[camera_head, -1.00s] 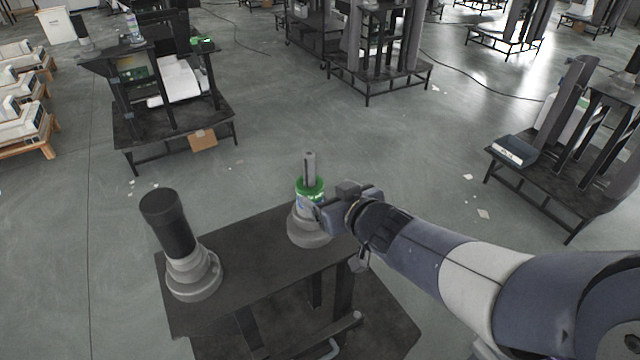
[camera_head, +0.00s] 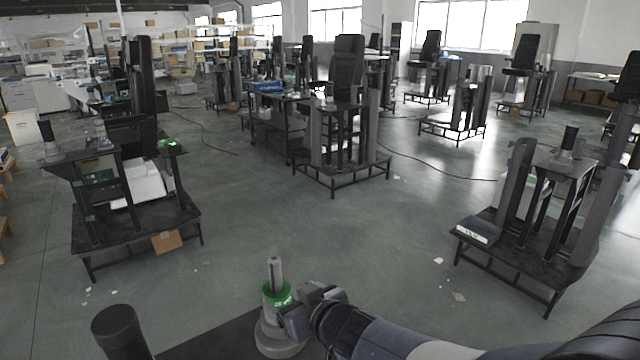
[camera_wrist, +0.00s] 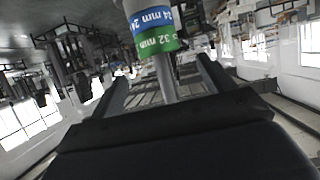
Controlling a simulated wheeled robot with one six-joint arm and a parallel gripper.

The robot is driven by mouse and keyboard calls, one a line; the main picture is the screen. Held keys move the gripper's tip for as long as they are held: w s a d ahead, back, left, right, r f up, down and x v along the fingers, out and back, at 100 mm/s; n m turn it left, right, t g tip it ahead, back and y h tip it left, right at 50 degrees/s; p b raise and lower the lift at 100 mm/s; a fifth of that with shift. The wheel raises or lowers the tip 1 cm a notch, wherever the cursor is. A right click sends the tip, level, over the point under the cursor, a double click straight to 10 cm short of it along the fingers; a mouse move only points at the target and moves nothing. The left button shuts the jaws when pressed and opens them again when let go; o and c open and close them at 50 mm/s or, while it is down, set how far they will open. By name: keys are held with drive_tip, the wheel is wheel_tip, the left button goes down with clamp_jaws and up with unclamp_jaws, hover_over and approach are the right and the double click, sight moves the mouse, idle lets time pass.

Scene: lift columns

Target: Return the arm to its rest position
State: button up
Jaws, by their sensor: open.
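My gripper (camera_head: 290,319) is at the bottom of the head view, at the end of my arm, which comes in from the lower right. Its jaws are open, close to the right side of a grey post with a green band (camera_head: 276,295) that stands on a round grey base on a dark table (camera_head: 215,340). In the wrist view, the open fingers (camera_wrist: 165,85) lie to either side of the post, which carries a blue and a green size label (camera_wrist: 155,42). I cannot tell whether the fingers touch it.
A black cylinder (camera_head: 122,332) stands on the same table to the left. Dark stands with columns are at the left (camera_head: 140,215), middle (camera_head: 343,165) and right (camera_head: 530,235). The floor (camera_head: 330,235) between them is clear apart from scraps and cables.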

sight(276, 261)
drive_tip(key=x, duration=0.7)
drive_tip(key=shift+w+a+r, duration=0.15)
drive_tip(key=shift+w+a, duration=0.15)
drive_tip(key=shift+w, duration=0.1)
drive_tip(key=shift+r+p, duration=0.35)
drive_tip(key=shift+r, duration=0.35)
drive_tip(key=shift+s+d, duration=0.1)
wheel_tip(276, 261, down, 2)
drive_tip(key=shift+f+b, duration=0.2)
drive_tip(key=shift+b, duration=0.9)
drive_tip(key=r+p+v, duration=0.1)
drive_tip(key=p+v, duration=0.2)
drive_tip(key=v, duration=0.8)
drive_tip(key=b+x, duration=0.1)
drive_tip(key=x, duration=0.6)
drive_tip(key=b+x, duration=0.1)
drive_tip(key=x, duration=0.3)
drive_tip(key=shift+f+b, duration=0.3)
drive_tip(key=shift+f, duration=0.1)
wheel_tip(276, 261, up, 8)
drive_tip(key=p, duration=0.6)
drive_tip(key=shift+f+p, duration=0.2)
drive_tip(key=shift+p, duration=0.2)
wheel_tip(276, 261, up, 4)
drive_tip(key=p, duration=0.4)
